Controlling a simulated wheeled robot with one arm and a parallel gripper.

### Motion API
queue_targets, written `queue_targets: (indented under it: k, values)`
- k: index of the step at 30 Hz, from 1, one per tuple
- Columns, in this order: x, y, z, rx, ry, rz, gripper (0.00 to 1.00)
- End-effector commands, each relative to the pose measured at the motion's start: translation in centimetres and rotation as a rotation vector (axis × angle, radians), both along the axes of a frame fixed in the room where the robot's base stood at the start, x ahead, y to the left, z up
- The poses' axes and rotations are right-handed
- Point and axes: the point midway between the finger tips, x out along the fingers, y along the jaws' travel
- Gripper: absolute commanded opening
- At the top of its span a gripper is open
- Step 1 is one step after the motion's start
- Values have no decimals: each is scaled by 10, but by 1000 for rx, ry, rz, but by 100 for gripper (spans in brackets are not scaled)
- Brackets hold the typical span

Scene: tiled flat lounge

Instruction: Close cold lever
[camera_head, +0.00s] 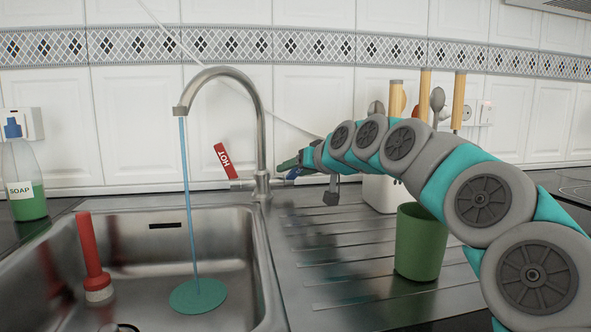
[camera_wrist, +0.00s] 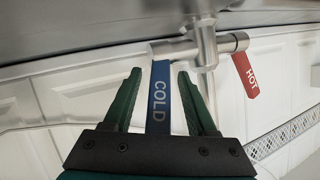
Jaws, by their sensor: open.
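The blue cold lever (camera_wrist: 159,95) shows in the wrist view, marked COLD, and lies between the two fingers of my gripper (camera_wrist: 160,85). The gripper is open, with a gap on each side of the lever. In the head view my gripper (camera_head: 290,165) is at the right side of the tap (camera_head: 262,150), and a bit of the blue lever (camera_head: 292,174) shows beside it. A blue stream of water (camera_head: 188,200) runs from the spout into the sink. The red hot lever (camera_head: 222,160) tilts up on the tap's left; it also shows in the wrist view (camera_wrist: 245,75).
The metal sink (camera_head: 225,245) holds a red plunger-like object (camera_head: 92,245). A soap bottle (camera_head: 24,175) stands at the far left. A green cup (camera_head: 419,243) stands on the drainer below my arm, with a white utensil holder (camera_head: 380,193) behind it.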

Motion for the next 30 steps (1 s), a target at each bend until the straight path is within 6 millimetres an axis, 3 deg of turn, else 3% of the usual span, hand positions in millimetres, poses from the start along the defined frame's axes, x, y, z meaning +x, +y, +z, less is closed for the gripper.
queue_targets:
  k: [3, 18, 30]
  values:
    - [0, 0, 1, 0, -1, 0, 56]
    - [0, -1, 1, 1, -2, -1, 0]
    - [0, -1, 1, 1, -2, -1, 0]
